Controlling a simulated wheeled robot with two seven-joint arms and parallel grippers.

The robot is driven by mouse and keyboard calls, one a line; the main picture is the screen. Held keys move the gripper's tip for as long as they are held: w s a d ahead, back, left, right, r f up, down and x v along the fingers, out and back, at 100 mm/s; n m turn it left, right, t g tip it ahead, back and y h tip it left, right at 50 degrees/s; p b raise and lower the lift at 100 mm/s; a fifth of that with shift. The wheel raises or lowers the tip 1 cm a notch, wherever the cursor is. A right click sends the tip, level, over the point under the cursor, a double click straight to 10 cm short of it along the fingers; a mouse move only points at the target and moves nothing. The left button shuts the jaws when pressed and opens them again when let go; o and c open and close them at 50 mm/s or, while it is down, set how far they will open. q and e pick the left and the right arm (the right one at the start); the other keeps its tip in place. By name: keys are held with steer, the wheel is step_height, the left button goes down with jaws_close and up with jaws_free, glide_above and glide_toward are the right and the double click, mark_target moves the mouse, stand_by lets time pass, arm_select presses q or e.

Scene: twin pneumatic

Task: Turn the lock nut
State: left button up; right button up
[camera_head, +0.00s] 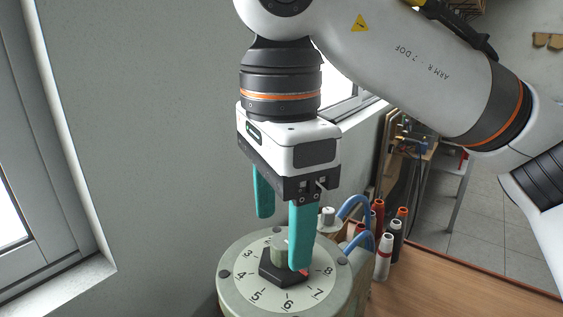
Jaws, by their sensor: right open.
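The black lock nut (274,274) sits at the centre of a round numbered dial (250,290), around a short grey-green post (279,246). A small red mark (304,273) shows at the nut's right side. My right gripper (282,242) points down over the dial, with its two teal fingers apart. The nearer finger hangs in front of the nut and post and hides part of them. The farther finger's tip ends higher in the picture, behind the post. I cannot tell whether either finger touches the nut. My left gripper is not in view.
Blue hoses (356,207) curve out at the dial housing's right, next to a fitting (327,217). Several red, white and dark bottles (383,257) stand close by on a wooden bench (450,280). A wall and window frame (50,160) are at the left.

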step_height(320, 180, up, 8)
steer(key=shift+r+p, duration=0.2)
steer(key=shift+p, duration=0.25)
